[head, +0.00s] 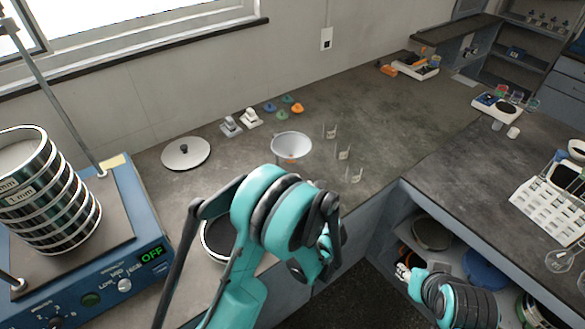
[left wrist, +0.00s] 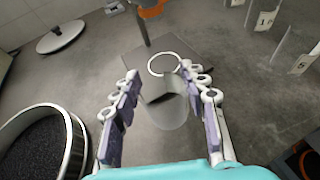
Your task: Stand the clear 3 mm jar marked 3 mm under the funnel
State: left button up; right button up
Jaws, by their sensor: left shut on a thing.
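My left gripper (left wrist: 158,75) is shut on a clear jar (left wrist: 168,112), which shows faintly between its two fingers in the left wrist view. The marking on this jar cannot be read. In the head view my left arm hides the gripper and the held jar. The white funnel (head: 291,146) stands on the bench beyond my left arm, with orange showing below it. A grey stand plate (left wrist: 135,62) and its post (left wrist: 141,28) lie just beyond the fingertips. My right gripper (head: 403,271) is low at the right, by the shelf; its fingers are too small to judge.
Several clear jars (head: 343,153) stand right of the funnel. A round pan (left wrist: 70,140) of dark grains is left of the gripper. A lid (head: 186,153), coloured knobs (head: 288,99) and the blue shaker (head: 140,215) with stacked sieves (head: 50,200) are at left.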

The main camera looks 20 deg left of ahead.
pick_arm(q)
jog(key=w+a, duration=0.1)
jog(key=w, duration=0.1)
jog(key=w+a+b, duration=0.1)
jog(key=w+a, duration=0.1)
jog(key=w, duration=0.1)
jog(key=w+a, duration=0.1)
jog(key=w, duration=0.1)
jog(key=shift+w+a+f, duration=0.1)
jog(key=shift+w+a, duration=0.25)
jog(key=w+a, duration=0.1)
jog(key=w+a+b, duration=0.1)
jog(key=w, duration=0.1)
jog(key=shift+a+f, duration=0.1)
jog(key=shift+f, duration=0.1)
jog(key=shift+f+b, duration=0.5)
jog(key=shift+f, duration=0.15)
jog(key=shift+s+d+r, duration=0.1)
jog(key=shift+d, duration=0.1)
jog(key=o, duration=1.2)
jog(key=shift+o, duration=0.2)
